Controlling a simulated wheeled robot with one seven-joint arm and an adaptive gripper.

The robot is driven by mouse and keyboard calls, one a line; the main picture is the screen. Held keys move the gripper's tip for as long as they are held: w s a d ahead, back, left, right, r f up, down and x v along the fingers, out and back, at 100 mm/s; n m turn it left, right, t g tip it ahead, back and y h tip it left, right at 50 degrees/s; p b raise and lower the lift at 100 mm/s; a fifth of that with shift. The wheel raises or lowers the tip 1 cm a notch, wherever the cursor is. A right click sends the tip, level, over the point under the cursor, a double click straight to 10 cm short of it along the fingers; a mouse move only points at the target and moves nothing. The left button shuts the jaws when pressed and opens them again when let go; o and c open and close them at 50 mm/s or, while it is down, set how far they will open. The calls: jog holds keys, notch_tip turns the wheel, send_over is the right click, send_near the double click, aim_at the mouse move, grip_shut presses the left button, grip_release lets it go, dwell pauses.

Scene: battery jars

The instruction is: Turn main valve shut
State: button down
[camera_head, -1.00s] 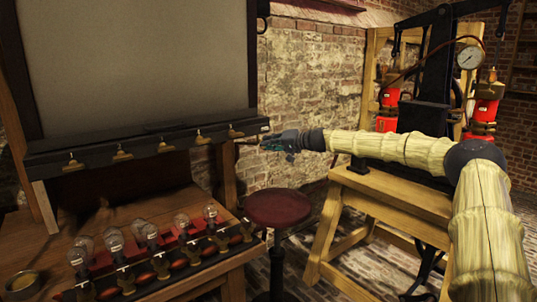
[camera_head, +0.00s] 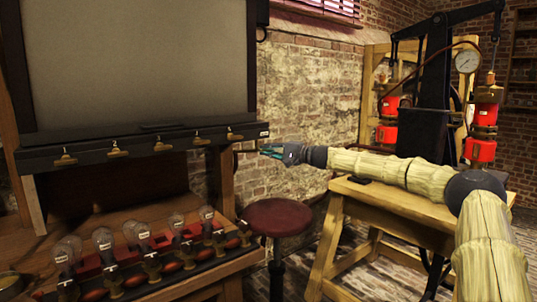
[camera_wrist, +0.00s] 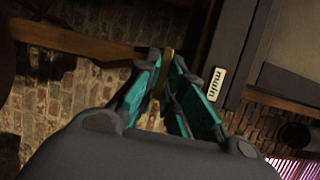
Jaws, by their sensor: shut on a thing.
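The main valve shows in the wrist view as a thin brass lever (camera_wrist: 168,62), beside a white label reading "main" (camera_wrist: 216,84) on the dark bar. My gripper (camera_wrist: 162,92) has its teal-padded fingers closed around this lever. In the head view my gripper (camera_head: 268,151) reaches in from the right, just below the right end of the black bar (camera_head: 140,143). The lever is too small to make out there, and its angle is hard to judge.
Several smaller brass taps (camera_head: 162,145) line the bar's front. Glass bulbs (camera_head: 104,240) stand on the wooden bench below. A red stool (camera_head: 277,217) stands under my gripper. A wooden stand (camera_head: 385,205) with a black pump (camera_head: 436,90) is at right, behind my arm.

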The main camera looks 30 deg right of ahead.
jog(key=shift+d, duration=0.2)
jog(key=c, duration=1.5)
grip_release()
jog(key=shift+d, duration=0.15)
jog(key=shift+c, duration=0.2)
jog(key=shift+f, duration=0.1)
jog(key=v, duration=1.2)
jog(key=shift+f, duration=0.1)
